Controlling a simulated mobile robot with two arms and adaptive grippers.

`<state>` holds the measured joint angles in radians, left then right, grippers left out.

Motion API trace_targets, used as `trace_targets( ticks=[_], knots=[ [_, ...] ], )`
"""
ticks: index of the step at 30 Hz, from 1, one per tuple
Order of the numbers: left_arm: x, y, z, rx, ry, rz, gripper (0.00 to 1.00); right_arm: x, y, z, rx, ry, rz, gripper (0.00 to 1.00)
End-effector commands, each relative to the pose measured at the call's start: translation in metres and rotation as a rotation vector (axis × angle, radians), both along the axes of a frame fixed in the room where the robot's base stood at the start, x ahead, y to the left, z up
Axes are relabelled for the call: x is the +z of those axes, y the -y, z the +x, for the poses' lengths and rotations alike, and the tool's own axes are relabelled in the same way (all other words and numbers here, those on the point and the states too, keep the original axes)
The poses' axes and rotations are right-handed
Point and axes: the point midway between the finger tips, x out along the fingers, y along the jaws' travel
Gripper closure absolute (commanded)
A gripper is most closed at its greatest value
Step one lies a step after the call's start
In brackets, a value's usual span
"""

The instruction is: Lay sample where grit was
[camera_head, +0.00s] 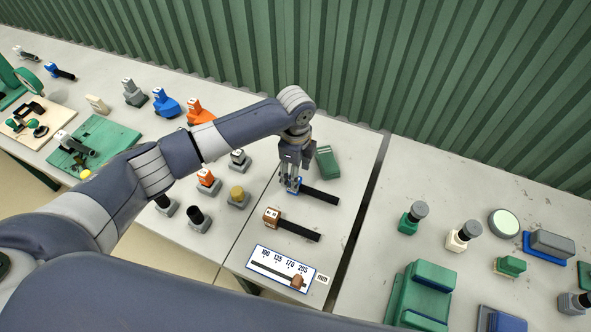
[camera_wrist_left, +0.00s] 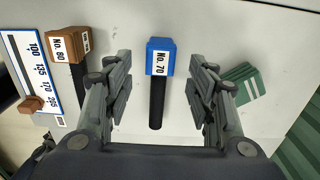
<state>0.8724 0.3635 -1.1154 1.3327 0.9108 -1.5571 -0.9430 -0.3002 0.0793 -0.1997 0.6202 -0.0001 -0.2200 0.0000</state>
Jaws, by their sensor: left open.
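A blue block labelled No. 70 (camera_wrist_left: 161,57) with a black bar (camera_head: 320,195) lies on the table; the head view shows only a little blue at my fingers. A brown block labelled No. 80 (camera_head: 272,216) with a similar black bar (camera_head: 300,231) lies nearer; the block also shows in the left wrist view (camera_wrist_left: 66,43). My left gripper (camera_head: 293,187) is open above the blue block. In the left wrist view its fingers (camera_wrist_left: 160,72) stand on either side of the block and bar, apart from both. No thing is marked as sample or grit. My right gripper is not in view.
A green block (camera_head: 327,162) lies just beyond my left gripper. A white millimetre scale (camera_head: 284,271) with a brown slider (camera_head: 298,283) lies at the front. Several small knobbed blocks stand to the left. A dark gap separates the right-hand table (camera_head: 375,235).

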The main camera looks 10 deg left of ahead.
Motion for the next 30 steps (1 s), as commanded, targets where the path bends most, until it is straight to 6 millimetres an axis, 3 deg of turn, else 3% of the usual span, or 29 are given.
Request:
trace_targets(
  ticks=[16,30],
  knots=[
    [0.024,0.000,0.000,0.001,0.001,0.000,0.49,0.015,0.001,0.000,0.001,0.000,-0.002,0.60],
    [0.028,0.000,0.001,0.001,0.002,0.000,0.49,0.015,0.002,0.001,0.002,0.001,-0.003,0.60]
  ],
)
